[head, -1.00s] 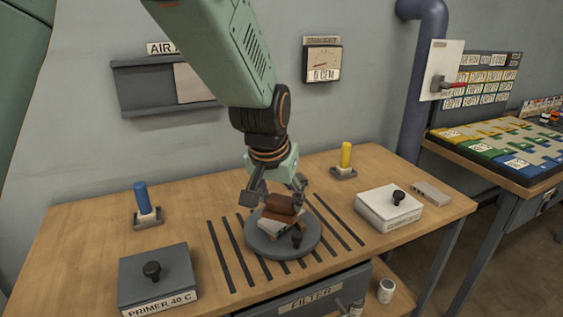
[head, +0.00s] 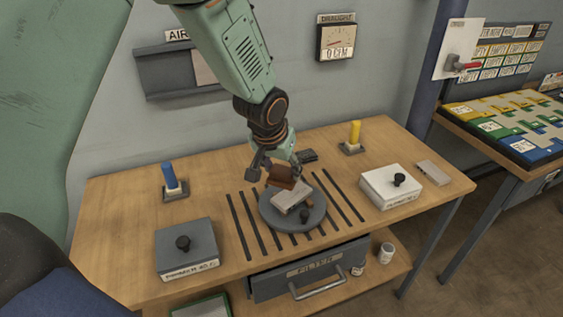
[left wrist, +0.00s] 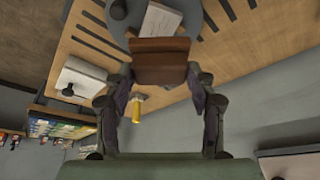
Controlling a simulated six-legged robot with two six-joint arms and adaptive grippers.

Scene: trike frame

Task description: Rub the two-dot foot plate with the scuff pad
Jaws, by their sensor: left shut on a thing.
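My left gripper (head: 277,169) is shut on the brown block-like scuff pad (head: 281,178). The pad also shows between the fingers in the left wrist view (left wrist: 160,62). A pale grey foot plate (head: 291,198) lies on the round grey turntable (head: 276,220) in the middle of the bench. The pad is at the plate's far end; I cannot tell whether they touch. The plate shows beyond the pad in the left wrist view (left wrist: 160,20). Its dots are too small to make out. My right gripper is not in view.
A dark knob (head: 304,216) stands beside the plate. The grey primer box (head: 186,246) is left, the white box (head: 391,187) right. Blue (head: 169,176) and yellow (head: 354,133) upright pegs stand on the bench. A small dark object (head: 308,156) lies behind the gripper.

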